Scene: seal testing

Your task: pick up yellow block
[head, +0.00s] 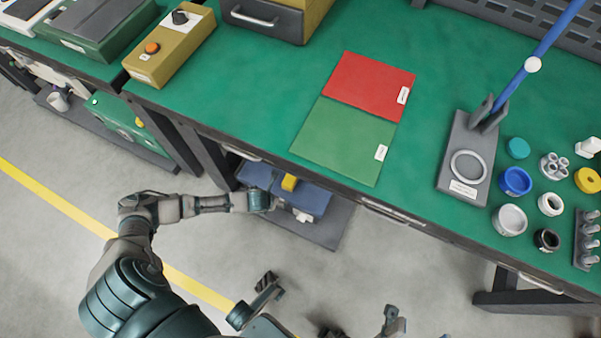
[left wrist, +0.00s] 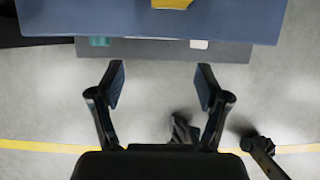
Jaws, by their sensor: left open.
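The yellow block (head: 289,182) rests on a blue box (head: 316,199) on the low shelf under the green-topped workbench. In the left wrist view, part of the yellow block (left wrist: 172,4) shows at the top edge, on the blue box (left wrist: 150,24), and the rest is cut off. My left gripper (head: 276,204) is close to the block's near side in the head view, below the bench top. In the left wrist view my left gripper (left wrist: 161,76) is open, with nothing between its fingers, and the block lies beyond the fingertips.
The green bench top (head: 255,95) overhangs the shelf (head: 330,232), and a bench leg (head: 202,150) stands left of the boxes. Red (head: 368,84) and green (head: 345,140) mats lie on top. The grey floor in front is largely clear.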

